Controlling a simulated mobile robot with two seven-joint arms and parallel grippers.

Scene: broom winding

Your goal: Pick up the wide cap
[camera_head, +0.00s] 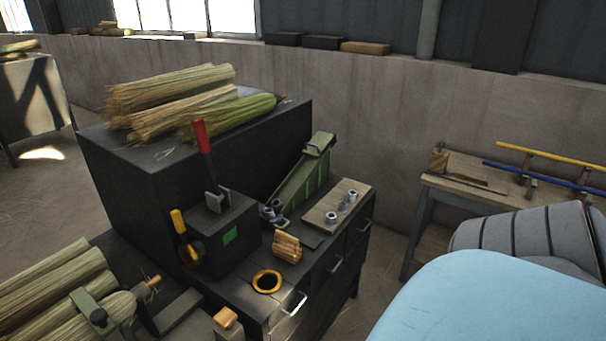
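Several small silvery metal pieces stand in a row on a wooden board (322,211) at the right end of the dark workbench. The near one (331,218), the middle one (342,207) and the far one (352,196) look like caps or sockets with round openings. They are too small for me to tell which is the wide cap. Neither of my grippers is in view.
A black box with a red lever (203,137) and a green sloping tool (304,181) stand on the bench. Straw bundles (170,92) lie behind. A side table (465,172) holds yellow and blue rods. A large, close blue-grey shape covers the lower right.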

